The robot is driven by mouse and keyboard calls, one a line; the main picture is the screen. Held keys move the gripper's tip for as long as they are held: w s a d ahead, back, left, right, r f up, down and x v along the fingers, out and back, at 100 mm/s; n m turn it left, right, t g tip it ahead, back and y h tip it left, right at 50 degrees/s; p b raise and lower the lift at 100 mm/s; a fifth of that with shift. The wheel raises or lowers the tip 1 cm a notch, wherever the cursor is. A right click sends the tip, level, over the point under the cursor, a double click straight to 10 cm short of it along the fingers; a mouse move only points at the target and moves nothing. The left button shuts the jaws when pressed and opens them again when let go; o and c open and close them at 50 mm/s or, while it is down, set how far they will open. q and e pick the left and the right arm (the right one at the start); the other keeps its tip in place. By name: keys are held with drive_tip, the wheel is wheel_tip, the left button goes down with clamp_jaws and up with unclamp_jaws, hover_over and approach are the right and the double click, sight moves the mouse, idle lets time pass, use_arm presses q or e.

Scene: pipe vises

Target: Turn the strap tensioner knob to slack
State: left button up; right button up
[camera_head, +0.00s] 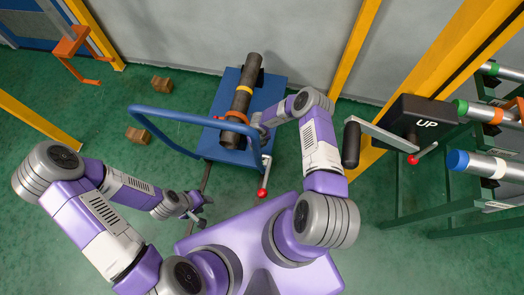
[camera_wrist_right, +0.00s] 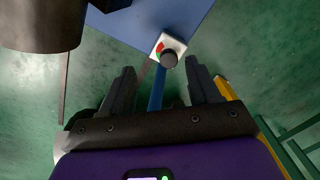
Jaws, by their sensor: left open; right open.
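The tensioner knob (camera_wrist_right: 169,59) is a dark round knob on a white plate (camera_wrist_right: 165,45) with red and green marks, at the edge of a blue surface. In the right wrist view my right gripper (camera_wrist_right: 160,68) is open, its fingers on either side of the knob's line, with no visible grip on it. In the head view my right gripper (camera_head: 262,126) is beside the blue cart's pipe and hides the knob. An orange strap (camera_head: 237,116) crosses the dark pipe (camera_head: 241,98). My left gripper (camera_head: 203,209) is open and empty over the floor.
The blue cart (camera_head: 270,97) has a push handle (camera_head: 165,110) and a red-ball lever (camera_head: 264,180). A black box marked UP (camera_head: 420,115) with a crank stands at right, by a green pipe rack (camera_head: 440,220). Wooden blocks (camera_head: 138,135) lie on the green floor at left.

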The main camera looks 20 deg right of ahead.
drive_tip(key=s+f, duration=0.1)
drive_tip(key=s+d+f, duration=0.1)
drive_tip(key=shift+s+f+g, duration=0.25)
drive_tip(key=shift+s+g, duration=0.05)
drive_tip(key=shift+s, duration=0.05)
wheel_tip(320, 180, down, 7)
drive_tip(key=b, duration=0.3)
drive_tip(key=shift+r+b, duration=0.1)
drive_tip(key=shift+b, duration=0.25)
drive_tip(key=shift+w, duration=0.1)
drive_tip(key=c, duration=1)
drive_tip(key=shift+c, duration=0.2)
